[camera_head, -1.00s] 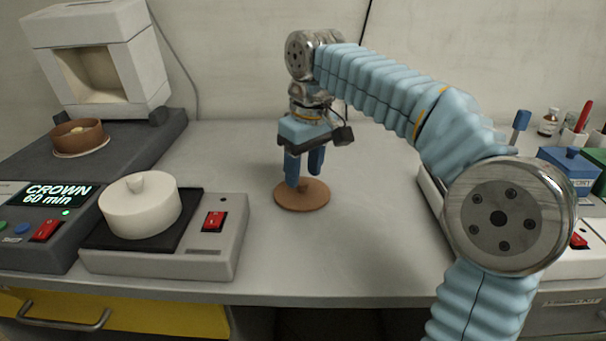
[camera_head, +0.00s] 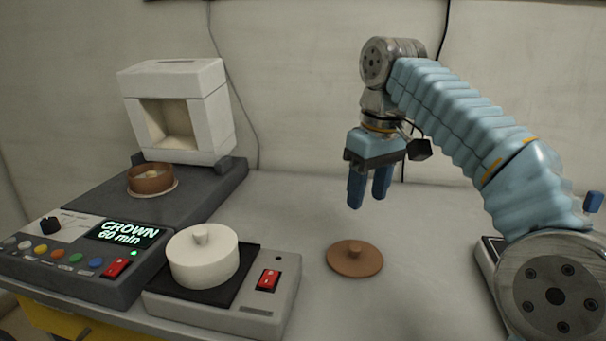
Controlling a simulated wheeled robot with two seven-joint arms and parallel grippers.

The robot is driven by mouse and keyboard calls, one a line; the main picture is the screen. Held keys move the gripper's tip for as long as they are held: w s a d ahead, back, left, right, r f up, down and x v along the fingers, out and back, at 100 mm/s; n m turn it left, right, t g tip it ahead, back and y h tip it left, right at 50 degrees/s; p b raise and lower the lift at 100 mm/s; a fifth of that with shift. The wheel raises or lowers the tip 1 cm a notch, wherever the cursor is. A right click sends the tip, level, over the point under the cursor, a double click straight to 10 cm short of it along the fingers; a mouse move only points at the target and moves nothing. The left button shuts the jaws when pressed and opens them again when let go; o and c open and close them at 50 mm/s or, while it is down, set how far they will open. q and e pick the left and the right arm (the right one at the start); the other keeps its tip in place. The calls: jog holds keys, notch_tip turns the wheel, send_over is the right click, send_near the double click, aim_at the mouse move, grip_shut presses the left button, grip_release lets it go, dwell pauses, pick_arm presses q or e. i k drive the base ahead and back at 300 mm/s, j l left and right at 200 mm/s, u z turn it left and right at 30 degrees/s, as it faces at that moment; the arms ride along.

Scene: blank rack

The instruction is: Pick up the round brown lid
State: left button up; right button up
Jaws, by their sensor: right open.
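The round brown lid (camera_head: 355,259) lies flat on the grey table, with a small knob on its top. My right gripper (camera_head: 368,203) points down above the lid and a little to its right in the picture. Its two blue fingers are apart with nothing between them, and there is a clear gap between the fingertips and the lid. My left gripper is not in view.
A white lidded pot (camera_head: 203,262) stands on a hotplate with a red switch (camera_head: 268,280), left of the lid. Further left are a control panel reading CROWN 60 min (camera_head: 128,233), a brown pot (camera_head: 150,180) and a white kiln-like box (camera_head: 212,112). The table behind the lid is clear.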

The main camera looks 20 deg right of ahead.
aim_at(355, 259)
jog(key=k+j, duration=1.2)
jog(key=k, duration=0.05)
